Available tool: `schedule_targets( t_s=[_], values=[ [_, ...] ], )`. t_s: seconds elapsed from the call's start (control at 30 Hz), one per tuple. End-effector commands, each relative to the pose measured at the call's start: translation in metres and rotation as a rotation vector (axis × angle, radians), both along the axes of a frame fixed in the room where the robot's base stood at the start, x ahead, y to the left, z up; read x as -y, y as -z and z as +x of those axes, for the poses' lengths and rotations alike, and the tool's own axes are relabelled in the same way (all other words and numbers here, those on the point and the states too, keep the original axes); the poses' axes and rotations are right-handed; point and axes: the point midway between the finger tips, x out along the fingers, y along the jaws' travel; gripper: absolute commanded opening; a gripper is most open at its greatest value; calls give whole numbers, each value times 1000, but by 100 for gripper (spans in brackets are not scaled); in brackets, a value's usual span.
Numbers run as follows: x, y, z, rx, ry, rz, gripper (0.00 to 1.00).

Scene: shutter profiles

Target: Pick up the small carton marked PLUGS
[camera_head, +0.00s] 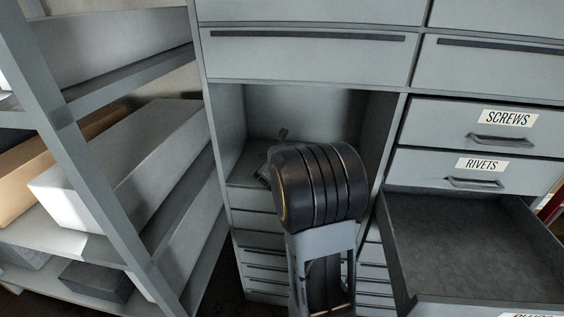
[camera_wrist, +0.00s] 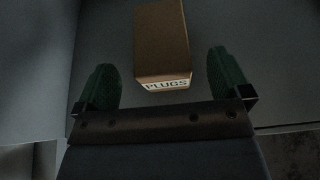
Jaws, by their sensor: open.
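The small brown carton with a white label reading PLUGS (camera_wrist: 161,45) stands in the wrist view, upper middle, on a grey surface. My gripper (camera_wrist: 165,80) is open, with one green finger pad to the left of the carton's near end and one to the right. The fingers look apart from the carton, and nothing is held. In the head view, my arm reaches into an open recess in the grey cabinet.
The recess (camera_head: 305,105) has side walls close to my arm. On the right, a drawer (camera_head: 470,245) is pulled out and looks empty, below shut drawers marked RIVETS (camera_head: 480,164) and SCREWS (camera_head: 507,118). A shelf rack (camera_head: 75,150) with boxes stands at left.

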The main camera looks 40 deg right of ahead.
Motion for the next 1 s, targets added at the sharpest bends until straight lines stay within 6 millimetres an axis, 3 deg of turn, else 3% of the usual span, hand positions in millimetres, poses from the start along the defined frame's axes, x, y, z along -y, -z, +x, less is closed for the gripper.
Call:
schedule_targets(
  t_s=[0.4, 0.73, 1.0],
  values=[
    [29, 18, 30, -1, 0, 1, 96],
    [33, 21, 33, 0, -1, 1, 96],
    [33, 21, 33, 0, -1, 1, 72]
  ],
)
